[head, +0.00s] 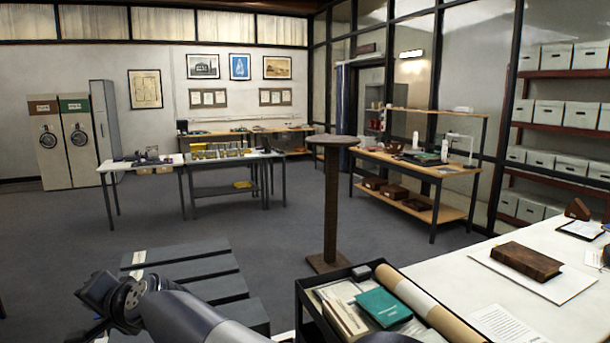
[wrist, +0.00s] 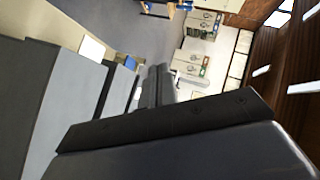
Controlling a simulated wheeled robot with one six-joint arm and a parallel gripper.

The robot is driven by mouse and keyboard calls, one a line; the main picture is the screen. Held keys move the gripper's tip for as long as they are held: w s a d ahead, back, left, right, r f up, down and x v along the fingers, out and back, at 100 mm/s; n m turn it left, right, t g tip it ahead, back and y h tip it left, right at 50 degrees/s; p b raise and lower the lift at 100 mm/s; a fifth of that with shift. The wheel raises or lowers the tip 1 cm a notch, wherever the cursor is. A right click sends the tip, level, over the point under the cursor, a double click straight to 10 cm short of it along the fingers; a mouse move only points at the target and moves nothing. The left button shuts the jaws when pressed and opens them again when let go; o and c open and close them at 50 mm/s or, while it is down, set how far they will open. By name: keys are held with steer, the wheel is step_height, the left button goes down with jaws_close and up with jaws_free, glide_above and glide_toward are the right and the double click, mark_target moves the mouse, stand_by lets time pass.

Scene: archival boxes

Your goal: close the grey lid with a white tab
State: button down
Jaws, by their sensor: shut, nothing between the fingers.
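Several dark grey box-like slabs (head: 190,270) lie in a row at the lower left of the head view. A small white tab (head: 139,258) shows at the left end of the farthest one. I cannot tell which slab is the lid or how far open it stands. My arm crosses in front and hides part of them. In the wrist view grey flat surfaces (wrist: 60,110) fill the left side, with a white patch (wrist: 92,48) beyond. My gripper (wrist: 160,72) is shut and empty, pointing past these surfaces; contact is not clear.
A black tray (head: 305,305) with papers, a green book (head: 384,306) and a cardboard tube (head: 430,305) is right of the slabs. A white table (head: 540,240) with a brown book (head: 526,261) lies farther right. A brown pedestal (head: 331,215) stands behind; open floor lies beyond.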

step_height(320, 180, down, 9)
steer(key=s+a+h+b, duration=0.1)
steer(key=b, duration=0.1)
steer(key=shift+a+f+n+b, duration=0.15)
steer(key=shift+a+n+b, duration=0.15)
steer(key=shift+a+n, duration=0.1)
steer(key=shift+f, duration=0.1)
stand_by(0.5)
steer(key=shift+r, duration=0.4)
steer(key=s+d+r+p, duration=0.3)
steer(key=s+r, duration=0.3)
steer(key=r, duration=0.4)
steer(key=shift+d+r, duration=0.2)
steer(key=shift+r, duration=0.05)
steer(key=shift+s, duration=0.1)
